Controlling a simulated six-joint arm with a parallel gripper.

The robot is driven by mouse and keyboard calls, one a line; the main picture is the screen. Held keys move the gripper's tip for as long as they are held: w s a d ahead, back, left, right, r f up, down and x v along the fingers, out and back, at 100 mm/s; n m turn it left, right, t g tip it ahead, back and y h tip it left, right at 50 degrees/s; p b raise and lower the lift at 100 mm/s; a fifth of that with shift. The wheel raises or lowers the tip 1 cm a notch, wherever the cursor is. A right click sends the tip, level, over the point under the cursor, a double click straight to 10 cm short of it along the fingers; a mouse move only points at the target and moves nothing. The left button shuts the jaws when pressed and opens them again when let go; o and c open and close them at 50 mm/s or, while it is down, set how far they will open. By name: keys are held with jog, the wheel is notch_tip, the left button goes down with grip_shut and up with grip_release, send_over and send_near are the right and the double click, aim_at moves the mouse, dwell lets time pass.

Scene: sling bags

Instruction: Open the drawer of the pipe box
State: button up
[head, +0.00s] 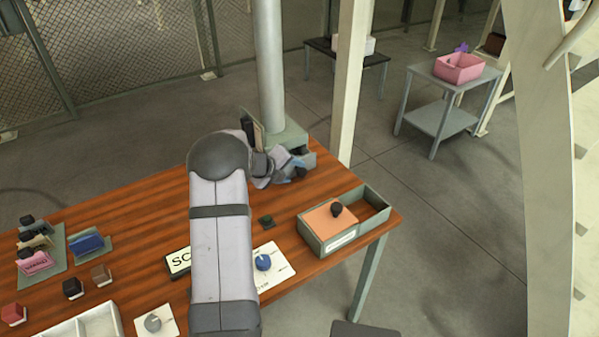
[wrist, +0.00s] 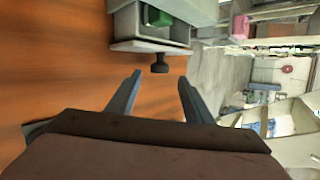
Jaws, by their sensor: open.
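The pipe box (head: 284,133) is a grey-green box at the table's far edge, with a thick grey pipe (head: 270,70) rising from it. Its drawer (head: 308,157) stands part-way out, and its inside shows. In the wrist view the drawer (wrist: 122,27) holds a green item (wrist: 157,15), and a dark knob (wrist: 160,63) sticks out from its front. My gripper (wrist: 159,80) is open and empty, with the knob just beyond its fingertips and roughly centred between them. In the head view my gripper (head: 291,169) is beside the drawer front, partly hidden by my arm.
A box with an orange lid (head: 328,222) and dark knob stands at the table's right end. A small dark green block (head: 266,221), a sign (head: 179,262) and a blue dial (head: 263,262) lie nearer. Several small items crowd the left. Bare wood (head: 130,217) lies between.

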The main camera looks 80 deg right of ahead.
aim_at(300, 172)
jog(key=shift+p+x, duration=0.7)
jog(key=shift+x, duration=2.15)
